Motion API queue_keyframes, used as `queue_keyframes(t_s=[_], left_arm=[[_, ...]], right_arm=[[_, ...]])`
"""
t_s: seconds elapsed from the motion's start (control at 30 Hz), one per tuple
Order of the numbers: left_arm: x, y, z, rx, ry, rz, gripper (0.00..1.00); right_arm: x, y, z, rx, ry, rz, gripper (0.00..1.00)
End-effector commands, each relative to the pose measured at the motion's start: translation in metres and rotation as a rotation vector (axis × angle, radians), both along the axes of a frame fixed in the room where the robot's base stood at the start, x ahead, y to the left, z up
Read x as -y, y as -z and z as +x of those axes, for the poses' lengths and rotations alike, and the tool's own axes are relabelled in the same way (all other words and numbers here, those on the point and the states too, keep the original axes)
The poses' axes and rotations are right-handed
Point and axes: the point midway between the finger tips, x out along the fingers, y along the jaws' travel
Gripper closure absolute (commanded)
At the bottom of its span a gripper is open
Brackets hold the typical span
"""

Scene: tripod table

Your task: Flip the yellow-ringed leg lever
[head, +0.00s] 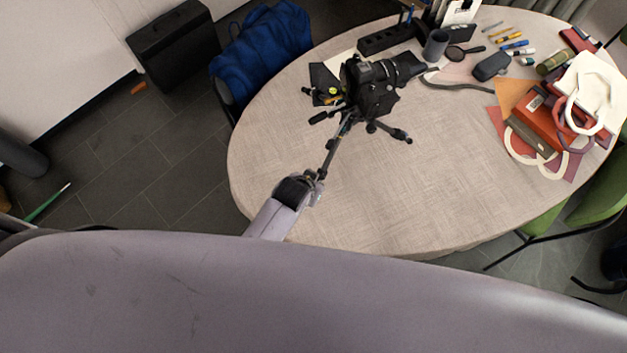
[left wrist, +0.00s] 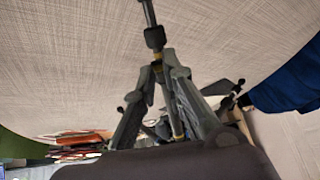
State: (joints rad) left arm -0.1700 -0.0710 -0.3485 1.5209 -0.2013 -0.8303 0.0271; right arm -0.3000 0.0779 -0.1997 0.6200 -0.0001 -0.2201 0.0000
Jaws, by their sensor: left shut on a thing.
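A black tripod (head: 345,130) with a camera (head: 374,82) on top stands on the round table, and one leg extends toward me. A small yellow-green spot (head: 332,91) shows near the tripod head; I cannot tell whether it is the lever's ring. My left gripper (head: 318,180) is shut at the near end of that leg. My right gripper is not in view.
The round table (head: 420,190) is bare at its near side. A grey mug (head: 435,45), a magnifying glass (head: 462,53), pens and a dark case (head: 491,66) lie behind right. A white-handled bag (head: 595,90) and books are at right. A blue cloth (head: 262,55) hangs over a chair at left.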

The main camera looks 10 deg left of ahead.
Motion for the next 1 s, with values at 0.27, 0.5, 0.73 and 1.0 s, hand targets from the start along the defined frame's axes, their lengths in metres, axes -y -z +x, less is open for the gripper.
queue_keyframes(t_s=[0.27, 0.5, 0.73, 1.0], left_arm=[[0.0003, -0.0004, 0.0006, 0.002, 0.0, -0.001, 0.87], [0.0002, -0.0003, 0.0005, 0.002, 0.0, -0.001, 0.71], [0.0, -0.0002, 0.0003, 0.002, 0.0, -0.001, 0.69], [-0.0016, -0.0101, -0.006, 0.002, 0.0, -0.001, 0.69]], right_arm=[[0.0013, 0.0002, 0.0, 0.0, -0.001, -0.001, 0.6], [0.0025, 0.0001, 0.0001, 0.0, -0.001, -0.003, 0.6], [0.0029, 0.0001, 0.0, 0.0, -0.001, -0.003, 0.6], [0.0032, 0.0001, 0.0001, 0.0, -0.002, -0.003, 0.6]])
